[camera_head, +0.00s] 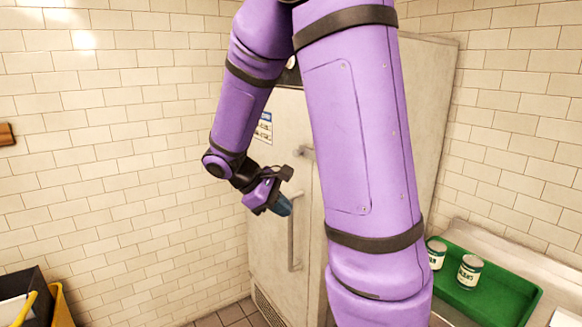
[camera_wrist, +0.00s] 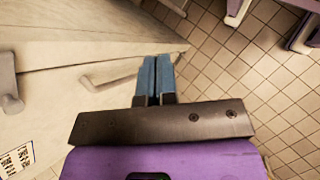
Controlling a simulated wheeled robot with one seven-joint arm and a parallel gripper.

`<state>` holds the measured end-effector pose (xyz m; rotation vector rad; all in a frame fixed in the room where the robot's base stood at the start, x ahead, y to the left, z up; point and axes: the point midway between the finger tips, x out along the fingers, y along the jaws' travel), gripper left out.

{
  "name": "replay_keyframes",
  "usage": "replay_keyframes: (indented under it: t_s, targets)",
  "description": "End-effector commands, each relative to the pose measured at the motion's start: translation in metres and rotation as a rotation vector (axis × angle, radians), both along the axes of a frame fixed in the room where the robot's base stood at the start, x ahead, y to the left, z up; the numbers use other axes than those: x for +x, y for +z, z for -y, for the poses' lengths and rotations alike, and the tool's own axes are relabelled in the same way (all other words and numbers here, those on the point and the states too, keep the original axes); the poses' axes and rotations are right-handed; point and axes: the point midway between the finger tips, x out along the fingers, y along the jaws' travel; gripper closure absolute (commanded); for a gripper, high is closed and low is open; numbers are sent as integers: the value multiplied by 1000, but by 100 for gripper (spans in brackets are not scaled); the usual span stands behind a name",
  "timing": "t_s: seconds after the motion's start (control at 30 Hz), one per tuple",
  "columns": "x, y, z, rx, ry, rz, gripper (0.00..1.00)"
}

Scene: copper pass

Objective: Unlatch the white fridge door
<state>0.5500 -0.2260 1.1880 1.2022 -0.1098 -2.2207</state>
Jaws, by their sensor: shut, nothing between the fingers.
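The white fridge (camera_head: 272,165) stands against the back wall, partly hidden behind my arm. Its door has a long vertical handle (camera_head: 293,235) and a small latch-like fitting (camera_head: 304,152) above it. My gripper (camera_head: 284,208) is in front of the door, near the upper part of the handle. In the wrist view my gripper (camera_wrist: 155,80) has its two blue fingers together with nothing between them. A handle (camera_wrist: 112,73) shows just left of the fingertips, apart from them. Another pale fitting (camera_wrist: 8,85) is at the left edge. I cannot tell whether the door is latched.
A green tray (camera_head: 500,291) with two labelled cans (camera_head: 470,271) sits on a counter at right. A yellow and black container (camera_head: 45,300) is at lower left. White tiled walls enclose the corner.

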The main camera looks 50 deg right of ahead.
Motion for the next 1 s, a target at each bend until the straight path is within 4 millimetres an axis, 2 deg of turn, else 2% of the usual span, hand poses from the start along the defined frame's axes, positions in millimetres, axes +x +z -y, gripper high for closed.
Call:
replay_keyframes:
  t_s: [0.03, 0.2, 0.5, 0.73, 1.0]
  targets:
    - [6, -9, 8, -40, 19, -65, 100]
    - [22, -27, 35, -176, 88, -263, 100]
    - [57, -51, 75, -439, 220, -615, 100]
    - [90, -64, 95, -663, 328, -889, 100]
    - [131, -76, 101, -906, 438, -1157, 100]
